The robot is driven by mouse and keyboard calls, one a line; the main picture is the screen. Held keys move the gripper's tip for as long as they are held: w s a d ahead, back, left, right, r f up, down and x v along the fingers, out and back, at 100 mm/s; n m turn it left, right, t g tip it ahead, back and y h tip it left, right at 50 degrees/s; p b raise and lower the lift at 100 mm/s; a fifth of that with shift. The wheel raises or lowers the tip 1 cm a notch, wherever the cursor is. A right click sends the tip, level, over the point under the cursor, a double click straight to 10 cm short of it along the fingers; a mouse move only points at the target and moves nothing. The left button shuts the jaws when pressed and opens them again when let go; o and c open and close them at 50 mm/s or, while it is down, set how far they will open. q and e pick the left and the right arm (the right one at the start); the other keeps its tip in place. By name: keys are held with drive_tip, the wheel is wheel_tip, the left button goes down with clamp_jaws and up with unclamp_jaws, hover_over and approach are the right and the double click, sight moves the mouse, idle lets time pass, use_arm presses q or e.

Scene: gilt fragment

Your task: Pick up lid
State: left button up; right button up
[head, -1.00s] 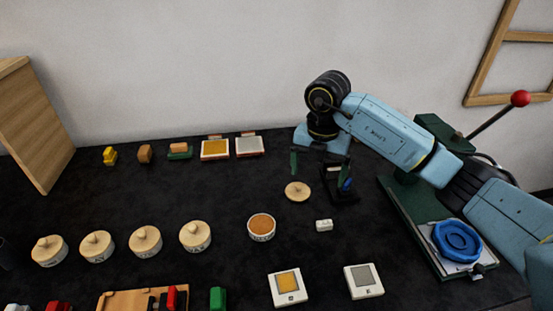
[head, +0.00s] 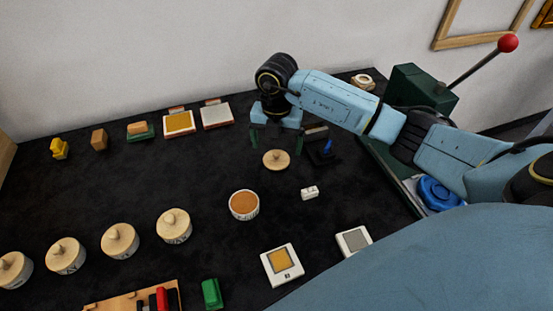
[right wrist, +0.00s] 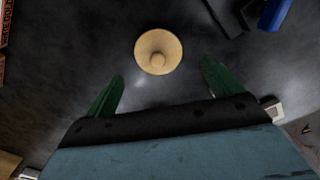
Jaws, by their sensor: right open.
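A round wooden lid with a knob (head: 276,160) lies on the black tabletop, apart from the open jar (head: 244,204) with orange-brown contents in front of it. My right gripper (head: 279,141) is open and empty, its green fingers pointing down just behind and above the lid. In the right wrist view the lid (right wrist: 158,52) shows knob up, just beyond the open fingertips (right wrist: 162,72) and roughly centred between them. The lid is not touched as far as I can see. My left gripper is not in view.
Several lidded jars (head: 120,240) stand in a row at the left. A small white block (head: 310,192) lies right of the open jar. A black stand with a blue part (head: 322,152) is close to the right of the lid. A green press (head: 418,88) with a red-knobbed lever stands right.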

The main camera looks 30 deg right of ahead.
sight(276, 154)
wheel_tip(276, 154, down, 5)
drive_tip(key=shift+w+r, duration=0.1)
drive_tip(key=shift+c, duration=0.4)
drive_tip(key=c, duration=1)
